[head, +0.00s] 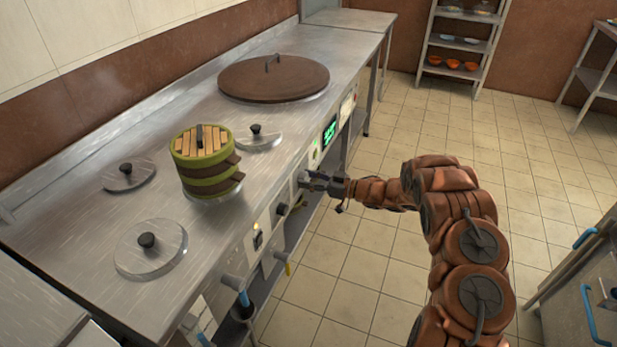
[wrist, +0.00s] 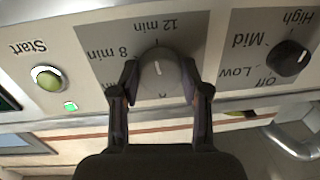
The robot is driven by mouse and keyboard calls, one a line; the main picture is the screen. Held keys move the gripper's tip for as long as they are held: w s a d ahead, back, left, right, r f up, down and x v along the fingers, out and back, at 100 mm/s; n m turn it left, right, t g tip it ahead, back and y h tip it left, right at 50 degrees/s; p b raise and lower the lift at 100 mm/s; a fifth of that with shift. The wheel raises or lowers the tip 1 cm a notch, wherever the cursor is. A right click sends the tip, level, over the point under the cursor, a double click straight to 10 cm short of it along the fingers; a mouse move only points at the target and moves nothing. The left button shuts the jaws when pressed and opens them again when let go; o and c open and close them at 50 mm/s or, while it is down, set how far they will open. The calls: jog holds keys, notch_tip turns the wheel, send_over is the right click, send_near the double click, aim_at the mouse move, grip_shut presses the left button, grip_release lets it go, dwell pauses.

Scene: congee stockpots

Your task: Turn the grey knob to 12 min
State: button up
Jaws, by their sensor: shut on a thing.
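The grey knob (wrist: 163,84) is on a grey panel in the wrist view, where the labels appear upside down. "12 min" is above it and "8 min" is to its left; another label below is mostly hidden. Its short white mark is on the upper part and seems to point up toward "12 min". My gripper (wrist: 160,84) is shut on the knob, one finger on each side. In the head view, my gripper (head: 308,182) is at the stove's front panel and hides the knob.
In the wrist view, a black knob (wrist: 288,58) with Off, Low, Mid and High labels is to the right. A green Start button (wrist: 47,79) with a lit green light is to the left. A wooden bucket (head: 205,165) and lids stand on the steel counter (head: 185,115).

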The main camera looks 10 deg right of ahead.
jog(key=shift+m, duration=0.9)
jog(key=o, duration=1.1)
jog(key=shift+o, duration=0.2)
jog(key=v, duration=1.2)
jog(key=shift+f, duration=0.2)
jog(key=shift+w, duration=0.1)
